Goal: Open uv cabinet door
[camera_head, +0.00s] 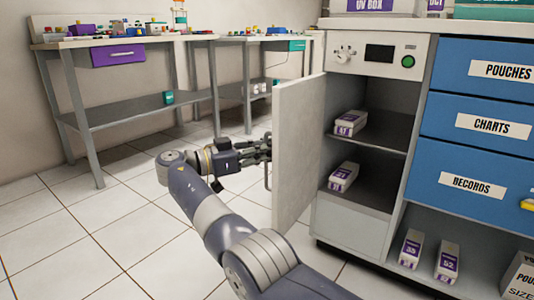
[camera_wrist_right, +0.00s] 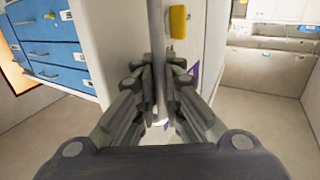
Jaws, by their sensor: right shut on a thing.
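The UV cabinet (camera_head: 372,60) stands at the right of the head view, with a control panel on top. Its pale door (camera_head: 298,150) stands wide open, hinged at the cabinet's left side and jutting out toward me. My right gripper (camera_head: 262,150) is at the outer face of the door, shut on the door handle (camera_head: 267,178). In the right wrist view the fingers (camera_wrist_right: 158,92) close on both sides of the vertical handle bar (camera_wrist_right: 157,40). My left gripper is not in view.
Inside the cabinet, small white boxes (camera_head: 343,177) lie on the shelves. Blue drawers (camera_head: 478,130) are right of it, above a lower shelf with more boxes (camera_head: 410,250). Workbenches (camera_head: 120,42) stand along the back wall. The tiled floor (camera_head: 80,230) at left is clear.

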